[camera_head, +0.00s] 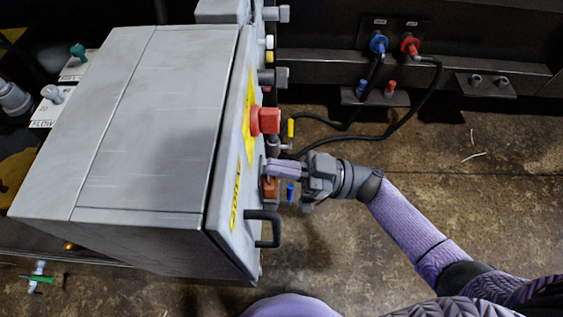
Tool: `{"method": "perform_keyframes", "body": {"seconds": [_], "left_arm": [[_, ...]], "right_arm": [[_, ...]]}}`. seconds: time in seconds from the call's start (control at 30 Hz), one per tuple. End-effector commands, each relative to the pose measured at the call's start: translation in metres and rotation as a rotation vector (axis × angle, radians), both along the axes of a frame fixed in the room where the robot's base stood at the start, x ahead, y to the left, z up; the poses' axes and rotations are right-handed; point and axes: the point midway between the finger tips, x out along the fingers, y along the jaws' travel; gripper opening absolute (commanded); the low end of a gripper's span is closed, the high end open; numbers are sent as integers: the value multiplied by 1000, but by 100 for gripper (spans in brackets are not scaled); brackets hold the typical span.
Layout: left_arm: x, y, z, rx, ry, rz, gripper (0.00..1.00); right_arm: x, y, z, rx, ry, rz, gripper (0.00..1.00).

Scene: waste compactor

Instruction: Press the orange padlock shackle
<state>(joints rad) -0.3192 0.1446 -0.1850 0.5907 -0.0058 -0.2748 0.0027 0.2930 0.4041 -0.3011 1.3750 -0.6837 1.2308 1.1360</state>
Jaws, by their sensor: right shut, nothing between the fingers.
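The orange padlock (269,188) hangs on the front face of the grey control box (160,110), partly covered by my right gripper. My right gripper (270,170) comes in from the right with its fingers shut and empty. The fingertips are right at the top of the padlock, by its shackle. The shackle itself is hidden behind the fingers, so I cannot tell whether they touch it. My left gripper is not in view.
A red knob (264,121) sticks out of the box face above the padlock, and a black handle (267,229) below it. A blue item (291,193) sits just under my gripper. Black hoses (409,116) run behind. Open floor lies to the right.

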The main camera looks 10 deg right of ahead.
Motion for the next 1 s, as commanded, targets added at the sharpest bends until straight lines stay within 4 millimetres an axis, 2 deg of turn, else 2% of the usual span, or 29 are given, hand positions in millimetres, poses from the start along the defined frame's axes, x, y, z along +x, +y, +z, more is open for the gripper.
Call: {"method": "perform_keyframes", "body": {"seconds": [0.17, 0.2, 0.23, 0.3, 0.5, 0.6, 0.77, 1.0], "left_arm": [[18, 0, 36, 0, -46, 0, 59], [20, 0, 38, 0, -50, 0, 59], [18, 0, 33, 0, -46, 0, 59], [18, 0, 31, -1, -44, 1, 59], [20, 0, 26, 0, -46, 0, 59], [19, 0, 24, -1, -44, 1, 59], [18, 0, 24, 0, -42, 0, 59], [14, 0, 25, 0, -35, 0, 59]], "right_arm": [[-1, 1, 47, -1, -12, -4, 0], [-2, -2, 48, -3, -7, -6, 0], [-5, -10, 37, -4, 0, -6, 0], [-10, -27, 27, -5, 3, -8, 0], [-21, -67, 11, -4, 2, -7, 0], [-25, -80, 6, -2, 2, -6, 0], [-28, -89, 4, 1, -1, -6, 0], [-28, -89, 4, 1, -3, -5, 0]]}}
